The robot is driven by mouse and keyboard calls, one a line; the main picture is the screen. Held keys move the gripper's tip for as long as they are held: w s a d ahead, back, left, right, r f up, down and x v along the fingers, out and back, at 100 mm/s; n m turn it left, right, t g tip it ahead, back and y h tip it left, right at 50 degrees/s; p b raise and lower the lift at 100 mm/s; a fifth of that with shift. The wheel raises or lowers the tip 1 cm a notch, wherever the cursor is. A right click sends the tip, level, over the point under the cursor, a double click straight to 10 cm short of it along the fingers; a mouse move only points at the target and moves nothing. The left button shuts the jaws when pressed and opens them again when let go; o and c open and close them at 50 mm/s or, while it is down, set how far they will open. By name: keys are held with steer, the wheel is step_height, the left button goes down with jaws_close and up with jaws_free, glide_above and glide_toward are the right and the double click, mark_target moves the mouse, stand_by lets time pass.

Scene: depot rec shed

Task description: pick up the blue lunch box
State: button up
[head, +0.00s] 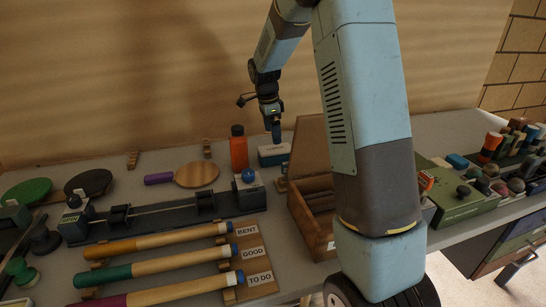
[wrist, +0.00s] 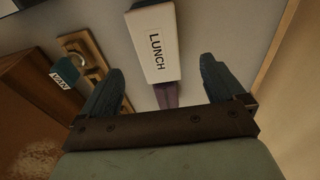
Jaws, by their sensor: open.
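The blue lunch box (head: 274,158) stands on the bench near the wall, its body pale with blue on its upper part in the head view. In the wrist view its white face (wrist: 155,45) reads LUNCH, and a narrow purplish part shows below it. My gripper (head: 275,137) points down just above the box in the head view. In the wrist view my gripper (wrist: 162,72) is open, one finger on each side of the box, with gaps between. Nothing is held. Contact with the box's top cannot be told.
An orange bottle (head: 238,150) stands close on the left of the box. An open wooden box (head: 309,208) stands to its right and nearer. A tag reading VAN (wrist: 64,73) hangs by a wooden rack (wrist: 84,52). A round paddle (head: 197,174) lies further left.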

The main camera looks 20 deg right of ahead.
mark_target(275, 148)
steer(key=f, duration=0.3)
steer(key=d+f, duration=0.1)
steer(key=f, duration=0.5)
steer(key=shift+s+d+f, duration=0.1)
steer(key=shift+d+f, duration=0.05)
steer(key=shift+f, duration=0.15)
steer(key=shift+c, duration=0.2)
steer(key=c, duration=1.1)
